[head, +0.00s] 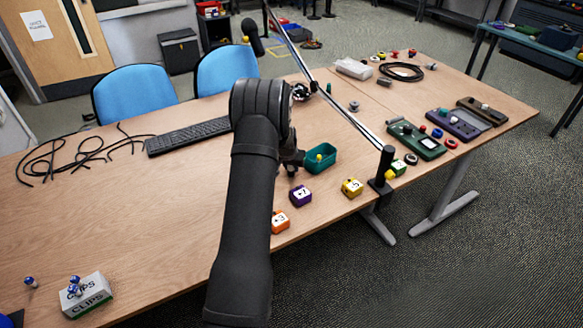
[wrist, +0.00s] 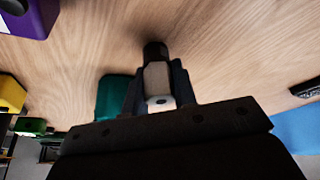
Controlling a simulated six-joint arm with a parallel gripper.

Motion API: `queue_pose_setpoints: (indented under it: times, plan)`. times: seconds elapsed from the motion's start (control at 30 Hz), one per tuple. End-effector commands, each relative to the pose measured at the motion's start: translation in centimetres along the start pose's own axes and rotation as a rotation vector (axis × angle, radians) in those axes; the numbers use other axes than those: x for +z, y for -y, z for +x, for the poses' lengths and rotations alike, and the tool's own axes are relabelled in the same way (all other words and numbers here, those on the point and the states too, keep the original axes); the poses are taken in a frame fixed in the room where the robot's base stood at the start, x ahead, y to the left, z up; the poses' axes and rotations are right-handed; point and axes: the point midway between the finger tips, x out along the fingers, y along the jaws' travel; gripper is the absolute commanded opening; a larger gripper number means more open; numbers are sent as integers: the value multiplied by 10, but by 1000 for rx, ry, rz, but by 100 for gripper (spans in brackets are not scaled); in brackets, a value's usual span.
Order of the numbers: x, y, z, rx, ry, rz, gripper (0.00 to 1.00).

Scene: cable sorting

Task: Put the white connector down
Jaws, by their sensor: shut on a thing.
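My gripper (wrist: 157,73) is shut on the white connector (wrist: 157,80) in the wrist view, with a finger on either side of its pale body. A dark end of the connector points away from me, toward the wooden table (wrist: 230,50). I cannot tell whether that end touches the table. In the head view my gripper (head: 291,165) is low over the table, just left of the teal bin, partly behind my arm. The connector cannot be made out there.
The teal bin (head: 323,167) holds a small yellow thing and also shows in the wrist view (wrist: 113,97). Orange (head: 280,222), purple (head: 300,196) and yellow (head: 352,188) numbered blocks stand near the front edge. A black keyboard (head: 188,136) lies left. The table's left-middle is clear.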

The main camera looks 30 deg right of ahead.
Motion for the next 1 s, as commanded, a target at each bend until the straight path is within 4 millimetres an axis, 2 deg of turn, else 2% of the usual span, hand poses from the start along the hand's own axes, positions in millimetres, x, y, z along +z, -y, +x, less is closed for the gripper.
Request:
queue_pose_setpoints:
  times: [0.4, 0.43, 0.5, 0.53, 0.83, 1.0]
  plan:
    - [3, 0, 8, 0, 0, 0, 2]
    - [3, 0, 8, 0, -1, 0, 31]
    - [3, 0, 8, 0, -1, 0, 45]
    - [3, 0, 8, 0, -1, 0, 47]
    - [2, 0, 6, 0, -2, 0, 47]
    - [0, 0, -9, 0, -4, 0, 47]
